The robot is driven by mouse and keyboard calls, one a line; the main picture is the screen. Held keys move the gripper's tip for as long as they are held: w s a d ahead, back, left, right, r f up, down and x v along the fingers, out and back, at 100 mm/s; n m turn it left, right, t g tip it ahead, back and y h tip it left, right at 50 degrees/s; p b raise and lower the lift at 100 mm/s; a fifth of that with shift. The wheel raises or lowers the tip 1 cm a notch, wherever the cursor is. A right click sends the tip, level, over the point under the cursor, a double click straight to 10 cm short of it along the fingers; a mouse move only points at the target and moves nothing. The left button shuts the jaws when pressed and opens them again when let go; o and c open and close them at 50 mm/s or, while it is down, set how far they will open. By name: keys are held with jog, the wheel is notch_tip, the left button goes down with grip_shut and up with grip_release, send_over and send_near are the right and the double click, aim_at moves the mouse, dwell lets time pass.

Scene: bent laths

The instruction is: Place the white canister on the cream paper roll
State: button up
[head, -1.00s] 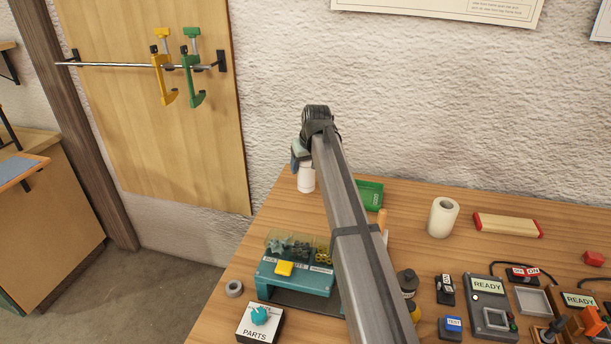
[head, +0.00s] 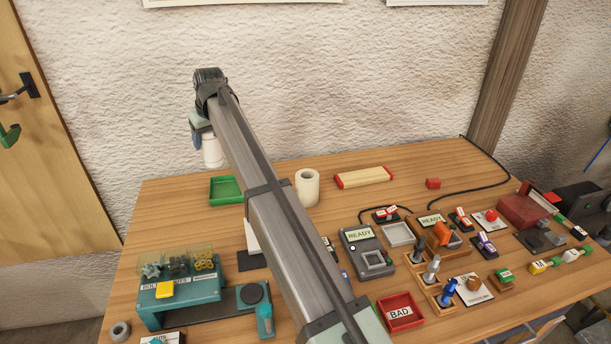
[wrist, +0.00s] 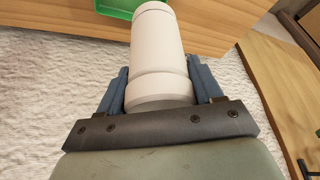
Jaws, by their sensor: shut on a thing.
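The white canister (wrist: 158,55) is between the two blue fingers of my gripper (wrist: 160,92) in the wrist view, and the gripper is shut on it. In the head view the canister (head: 212,151) hangs upright below my gripper (head: 200,130), above the back left of the table. The cream paper roll (head: 307,188) stands upright on the table to the right of the canister and apart from it. Its top shows a dark core hole. My arm crosses the table to the left of the roll.
A green tray (head: 225,190) lies below the canister. A red and cream block (head: 363,177) lies right of the roll. A teal bolt organiser (head: 178,291) stands at front left, and a READY box (head: 362,250) in front of the roll. The table behind the roll is clear.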

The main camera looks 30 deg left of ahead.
jog(key=w+d+r+m, duration=0.1)
jog(key=w+d+r, duration=0.2)
jog(key=w+d, duration=0.4)
jog(key=w+d+r+m+t, duration=0.1)
jog(key=w+d+r, duration=0.25)
jog(key=d, duration=0.55)
jog(key=w+d+r+m, duration=0.1)
jog(key=w+d+r, duration=0.1)
jog(key=w+d, duration=0.5)
jog(key=shift+s+d+f+n+g, duration=0.15)
jog(key=shift+s+d+f+n, duration=0.5)
jog(key=shift+f, duration=1.2)
jog(key=shift+s+d+f+n+g, duration=0.3)
jog(key=shift+s+f, duration=0.6)
jog(key=shift+f, duration=0.9)
jog(key=shift+s+d+f+n+g, duration=0.2)
jog(key=shift+s+f+n, duration=0.5)
jog(key=shift+f, duration=1.15)
jog(key=shift+s+d+f, duration=0.1)
jog(key=o, duration=1.2)
jog(key=shift+o, duration=0.2)
